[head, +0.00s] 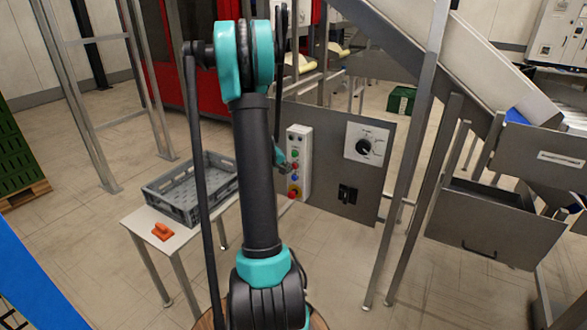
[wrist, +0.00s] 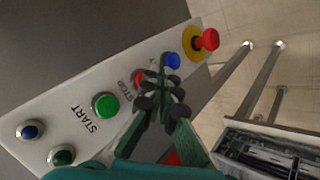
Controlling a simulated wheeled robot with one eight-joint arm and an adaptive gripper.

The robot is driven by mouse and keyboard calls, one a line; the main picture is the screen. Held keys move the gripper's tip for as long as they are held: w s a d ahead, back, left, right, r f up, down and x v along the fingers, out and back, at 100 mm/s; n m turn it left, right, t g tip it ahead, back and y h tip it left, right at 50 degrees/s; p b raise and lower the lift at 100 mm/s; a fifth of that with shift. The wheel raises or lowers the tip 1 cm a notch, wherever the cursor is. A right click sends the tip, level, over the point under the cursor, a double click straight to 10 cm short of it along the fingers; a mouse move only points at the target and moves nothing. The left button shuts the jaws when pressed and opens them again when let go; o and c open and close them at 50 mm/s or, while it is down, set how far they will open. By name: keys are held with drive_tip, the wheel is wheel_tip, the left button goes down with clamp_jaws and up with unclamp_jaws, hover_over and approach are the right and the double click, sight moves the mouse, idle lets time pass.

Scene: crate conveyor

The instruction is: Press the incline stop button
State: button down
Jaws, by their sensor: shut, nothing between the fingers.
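The control box (head: 298,135) is a pale upright panel with several buttons. In the wrist view, a red button (wrist: 139,77) beside the label STOP is partly covered by my fingers. The green START button (wrist: 105,105) sits beside it on one side and a blue button (wrist: 172,61) on the other. My gripper (wrist: 163,82) is shut and empty, its tips in front of the panel between the red and blue buttons. Whether the tips touch the panel cannot be told. In the head view my gripper (head: 284,166) is at the box's left side, partly behind my arm.
A red mushroom button on a yellow base (wrist: 205,40) stands out near the panel's end. A grey crate (head: 170,203) and an orange object (head: 162,232) are on a small table to the left. A rotary dial (head: 364,147) and black switch (head: 347,194) are right of the box.

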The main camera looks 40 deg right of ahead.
drive_tip(key=shift+s+a, duration=0.1)
drive_tip(key=shift+a, duration=0.15)
drive_tip(key=shift+a, duration=0.1)
drive_tip(key=shift+s+a, duration=0.35)
drive_tip(key=shift+a, duration=0.4)
drive_tip(key=shift+s+a, duration=0.3)
drive_tip(key=shift+a, duration=0.45)
drive_tip(key=shift+s+a, duration=0.35)
drive_tip(key=shift+a, duration=0.4)
drive_tip(key=s+a+n+y, duration=0.1)
drive_tip(key=s+a+y, duration=0.2)
drive_tip(key=s+a, duration=0.3)
drive_tip(key=s+a+n+t+y, duration=0.1)
drive_tip(key=s+a+y, duration=0.2)
drive_tip(key=a, duration=1.4)
drive_tip(key=s+a+n+t+y, duration=0.1)
drive_tip(key=s+a+y, duration=0.1)
drive_tip(key=s+a, duration=0.7)
drive_tip(key=a, duration=0.3)
drive_tip(key=shift+a+r+n+y, duration=0.2)
drive_tip(key=shift+r+n+y, duration=0.1)
drive_tip(key=shift+y, duration=0.1)
